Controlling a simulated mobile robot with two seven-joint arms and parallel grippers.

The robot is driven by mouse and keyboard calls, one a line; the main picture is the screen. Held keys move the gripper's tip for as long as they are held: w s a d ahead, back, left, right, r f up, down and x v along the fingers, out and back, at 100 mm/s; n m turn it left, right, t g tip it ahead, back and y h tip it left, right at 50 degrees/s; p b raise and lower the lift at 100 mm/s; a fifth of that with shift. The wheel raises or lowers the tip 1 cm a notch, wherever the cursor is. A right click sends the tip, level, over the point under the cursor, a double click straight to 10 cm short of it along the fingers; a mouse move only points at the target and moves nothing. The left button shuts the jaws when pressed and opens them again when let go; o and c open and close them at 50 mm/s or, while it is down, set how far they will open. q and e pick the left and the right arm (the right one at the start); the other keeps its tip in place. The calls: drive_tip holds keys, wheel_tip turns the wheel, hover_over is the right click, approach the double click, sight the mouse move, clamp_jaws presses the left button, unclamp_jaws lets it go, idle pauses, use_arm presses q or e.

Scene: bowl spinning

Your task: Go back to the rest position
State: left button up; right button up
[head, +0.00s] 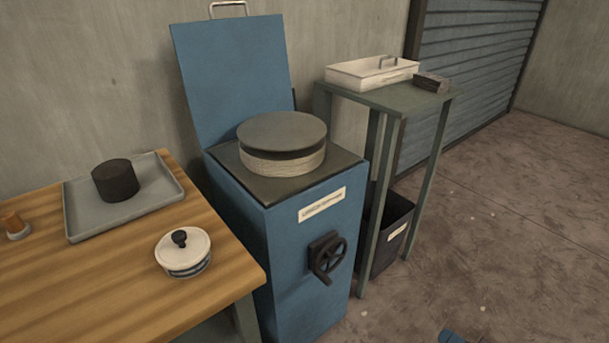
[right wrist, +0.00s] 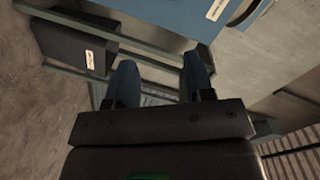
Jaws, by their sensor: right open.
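My right gripper (right wrist: 160,76) shows in the right wrist view, its two blue fingers spread apart with nothing between them. In the head view only a small blue part of it (head: 451,337) shows at the bottom edge, over the floor and apart from the furniture. My left gripper is not in view. The blue cabinet (head: 310,255) stands in the middle of the head view with its lid (head: 232,75) raised. A round grey disc (head: 282,131) sits on its top, and a black crank wheel (head: 327,256) is on its front.
A wooden table (head: 110,270) at left holds a grey tray (head: 150,205) with a dark cylinder (head: 116,181), and a lidded white pot (head: 183,254). A side stand (head: 385,97) holds a white box (head: 371,75) and a dark block (head: 431,82). A black bin (head: 392,232) is below. Floor at right is clear.

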drive_tip(key=s+d+n+g+h, duration=0.1)
drive_tip(key=s+n+g+h, duration=0.25)
drive_tip(key=s+n, duration=0.85)
drive_tip(key=s+d+r+n+g+h, duration=0.1)
drive_tip(key=s+d+r+n+h, duration=0.15)
drive_tip(key=s, duration=0.55)
drive_tip(key=s+d+r+n+g+h, duration=0.1)
drive_tip(key=s+r+n+h, duration=0.1)
drive_tip(key=s+r, duration=0.35)
drive_tip(key=s+a+f+m+t+h, duration=0.2)
drive_tip(key=a+f+m, duration=0.1)
drive_tip(key=a+m, duration=0.75)
use_arm(q)
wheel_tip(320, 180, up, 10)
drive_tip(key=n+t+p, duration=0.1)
drive_tip(key=p, duration=1.2)
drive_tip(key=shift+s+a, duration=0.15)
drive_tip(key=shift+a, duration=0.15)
use_arm(e)
wheel_tip(320, 180, up, 10)
drive_tip(key=t, duration=0.1)
drive_tip(key=shift+w+d+f, duration=0.15)
drive_tip(key=shift+d, duration=0.25)
